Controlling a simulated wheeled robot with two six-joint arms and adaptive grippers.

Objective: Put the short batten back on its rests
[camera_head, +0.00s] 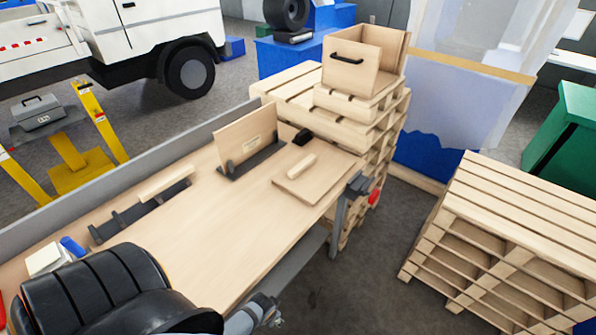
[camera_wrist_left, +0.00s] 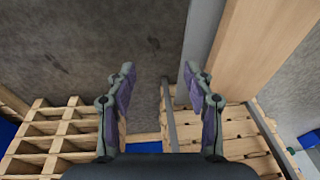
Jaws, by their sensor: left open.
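A short pale wooden batten (camera_head: 165,183) lies on the left part of the bench at a dark bracket, beside a row of small dark rests (camera_head: 118,220). Another short pale wooden piece (camera_head: 301,166) lies on a flat board (camera_head: 318,181) at the bench's right end. I cannot tell from its look which one the task means. My left gripper (camera_head: 264,311) is low at the bench's front edge. In the left wrist view its two fingers (camera_wrist_left: 158,85) are apart, with nothing between them, above the floor. My right gripper is not in view.
An upright board (camera_head: 245,138) stands in a dark holder on the bench (camera_head: 225,230). A vice with a red part (camera_head: 374,196) is at the right corner. Pallets (camera_head: 500,240) stand right; a wooden crate (camera_head: 357,62) tops the pallet stack behind. The bench's middle is clear.

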